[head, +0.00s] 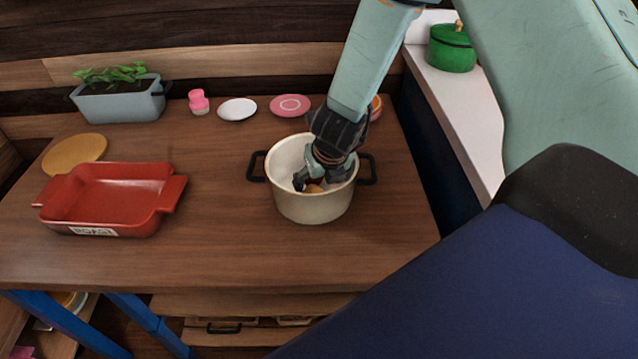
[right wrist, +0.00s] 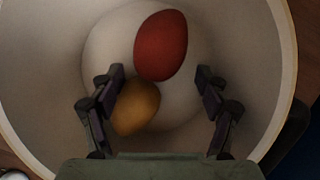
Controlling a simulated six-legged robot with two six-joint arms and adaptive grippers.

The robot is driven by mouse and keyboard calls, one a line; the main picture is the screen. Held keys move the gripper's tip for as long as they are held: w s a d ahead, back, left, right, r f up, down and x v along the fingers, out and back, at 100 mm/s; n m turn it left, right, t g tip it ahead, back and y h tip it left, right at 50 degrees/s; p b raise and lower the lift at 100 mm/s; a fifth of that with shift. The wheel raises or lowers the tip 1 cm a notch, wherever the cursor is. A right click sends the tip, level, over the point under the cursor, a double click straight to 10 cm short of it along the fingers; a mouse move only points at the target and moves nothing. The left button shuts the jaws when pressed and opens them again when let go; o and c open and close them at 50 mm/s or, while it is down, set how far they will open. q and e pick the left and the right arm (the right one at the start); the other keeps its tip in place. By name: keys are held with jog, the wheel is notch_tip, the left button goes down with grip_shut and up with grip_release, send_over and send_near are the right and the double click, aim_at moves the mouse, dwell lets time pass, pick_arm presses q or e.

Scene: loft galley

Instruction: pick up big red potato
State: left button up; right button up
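The big red potato (right wrist: 161,45) lies on the bottom of the cream pot (head: 312,207), seen in the right wrist view. A smaller yellow-brown potato (right wrist: 137,107) lies just below it in that view, close to the left finger. My right gripper (right wrist: 160,80) is open, with its fingers spread inside the pot. The red potato sits at and beyond the gap between the fingertips, and neither finger appears to hold it. In the head view my right gripper (head: 312,183) reaches into the pot and hides the red potato. My left gripper is not in view.
The pot has dark handles at both sides and its wall surrounds my gripper. A red roasting dish (head: 110,200) and a yellow round board (head: 75,153) are at left. A planter (head: 120,103), pink shaker (head: 198,103) and small plates (head: 238,109) line the back. The table front is clear.

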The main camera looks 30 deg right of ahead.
jog(key=shift+a+r, duration=0.1)
jog(key=shift+r, duration=0.05)
jog(key=shift+c, duration=0.9)
jog(key=shift+w, duration=0.15)
jog(key=c, duration=1.3)
notch_tip(320, 180, up, 8)
jog(key=r+p, duration=0.1)
jog(key=p, duration=0.5)
notch_tip(320, 180, up, 4)
jog(key=p, duration=0.4)
send_over(319, 181)
